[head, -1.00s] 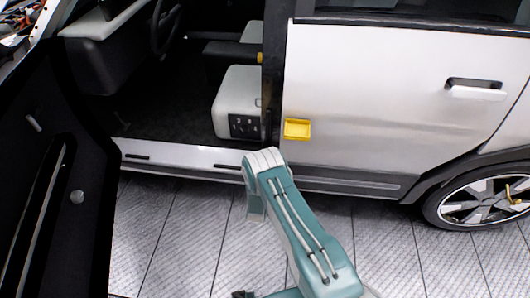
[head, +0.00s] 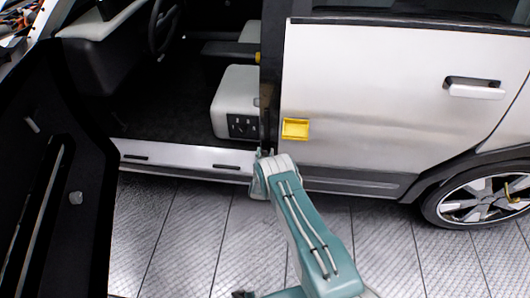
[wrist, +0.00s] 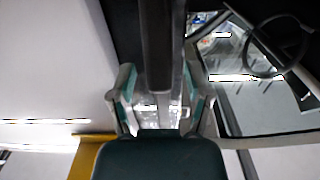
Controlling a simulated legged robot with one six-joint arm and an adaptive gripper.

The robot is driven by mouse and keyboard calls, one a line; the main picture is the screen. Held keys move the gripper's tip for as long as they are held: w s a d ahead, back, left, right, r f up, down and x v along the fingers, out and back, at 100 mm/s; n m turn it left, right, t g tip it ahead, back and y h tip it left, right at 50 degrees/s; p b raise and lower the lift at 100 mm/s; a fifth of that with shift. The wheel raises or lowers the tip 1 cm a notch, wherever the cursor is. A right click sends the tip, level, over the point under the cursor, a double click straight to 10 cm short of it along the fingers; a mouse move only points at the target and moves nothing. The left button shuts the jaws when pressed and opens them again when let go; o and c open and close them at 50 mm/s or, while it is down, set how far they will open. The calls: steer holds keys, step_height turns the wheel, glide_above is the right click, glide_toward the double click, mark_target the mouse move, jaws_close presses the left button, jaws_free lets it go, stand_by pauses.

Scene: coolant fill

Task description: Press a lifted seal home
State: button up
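A dark strip, which looks like the door seal (wrist: 157,45), runs down the top middle of the wrist view between my fingers. In the head view a dark edge (head: 270,95) stands between the open front doorway and the pale rear door. I cannot tell which part of the seal is lifted. My gripper (wrist: 160,78) is open, with one finger on each side of the strip. I cannot tell whether the fingers touch it. In the head view my gripper (head: 265,155) is low at the doorway's rear corner, mostly hidden behind my wrist.
A yellow tray (head: 296,129) is fixed on the pale rear door (head: 390,90), close to the right of my gripper. The open black front door (head: 50,190) fills the left. A sill (head: 185,155) and seat base (head: 238,105) are inside the doorway. The tiled floor is clear.

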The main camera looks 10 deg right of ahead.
mark_target(266, 140)
jaws_close()
steer(key=shift+w+d+r+g, duration=0.15)
steer(key=shift+w+r+g, duration=0.05)
steer(key=shift+w+g, duration=0.2)
steer(key=shift+w+d+r+g, duration=0.1)
steer(key=shift+w+r+g, duration=0.15)
steer(key=shift+w, duration=0.2)
steer(key=shift+w+d, duration=0.1)
steer(key=shift+w, duration=0.3)
steer(key=shift+w+d, duration=0.15)
steer(key=shift+w, duration=0.25)
steer(key=shift+o, duration=1.2)
jaws_free()
steer(key=shift+s, duration=0.1)
